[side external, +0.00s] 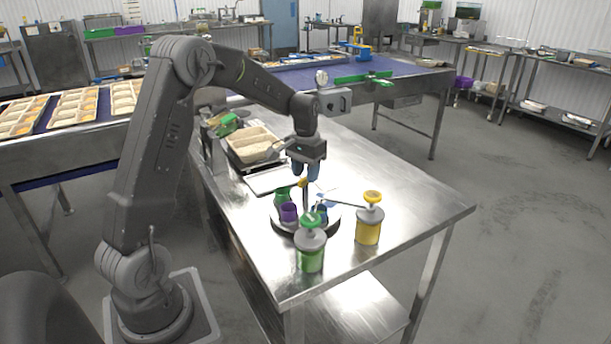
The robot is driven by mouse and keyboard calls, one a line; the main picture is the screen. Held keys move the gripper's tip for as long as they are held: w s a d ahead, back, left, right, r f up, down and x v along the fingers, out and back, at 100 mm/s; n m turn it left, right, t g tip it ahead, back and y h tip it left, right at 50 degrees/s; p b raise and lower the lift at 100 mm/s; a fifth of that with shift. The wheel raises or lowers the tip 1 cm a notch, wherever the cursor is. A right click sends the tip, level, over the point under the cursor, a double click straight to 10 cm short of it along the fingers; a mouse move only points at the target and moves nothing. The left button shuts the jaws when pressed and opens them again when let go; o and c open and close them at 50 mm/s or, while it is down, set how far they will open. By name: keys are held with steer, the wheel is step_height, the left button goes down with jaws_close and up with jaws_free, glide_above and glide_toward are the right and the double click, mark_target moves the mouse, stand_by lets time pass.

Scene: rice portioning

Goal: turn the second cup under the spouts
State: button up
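A round dark-rimmed turntable (334,227) stands on the steel table. It carries a purple cup (289,213) at its front left, a green cup (282,196) behind that, and a blue cup (320,211) at the right. A green pump dispenser (311,250) stands in front and a yellow pump dispenser (369,225) at the right, its thin spout reaching over the turntable. My gripper (305,176), with blue fingers, points down above the turntable's middle, close to a small yellow part (302,183). The fingers are too small to show whether they grip anything.
A scale with a beige tray (252,145) stands at the table's back left. A flat pale plate (272,181) lies between it and the turntable. The table's right side (415,195) is clear. A blue conveyor (330,76) runs behind.

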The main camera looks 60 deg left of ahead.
steer(key=shift+f, duration=0.65)
jaws_close()
